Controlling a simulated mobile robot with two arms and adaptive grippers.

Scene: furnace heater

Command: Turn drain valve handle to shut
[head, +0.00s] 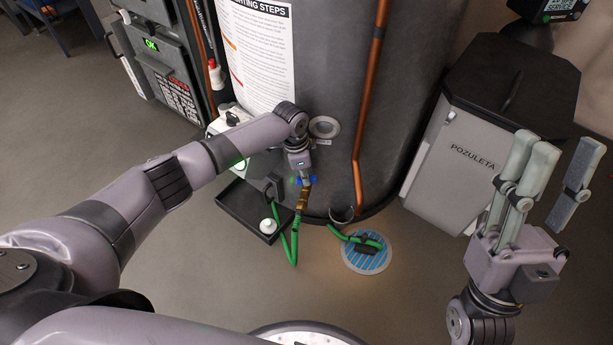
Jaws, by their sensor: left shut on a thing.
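The drain valve (303,197) is a brass fitting low on the front of the dark grey tank (330,70), with a green hose (295,235) running down from it. Its blue handle (313,180) shows only in part beside the fingertips of my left gripper (302,179). My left gripper points down at the valve and is shut on the handle; its fingers hide most of the handle, so its exact angle is unclear. My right gripper (558,165) is at the right, fingers up, open and empty, away from the valve.
A black tray (240,210) with a white-topped item lies left of the valve. The hose end (368,246) rests over a round blue floor drain (380,262). A copper pipe (369,100) runs down the tank. A grey POZULETA bin (450,165) stands at the right.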

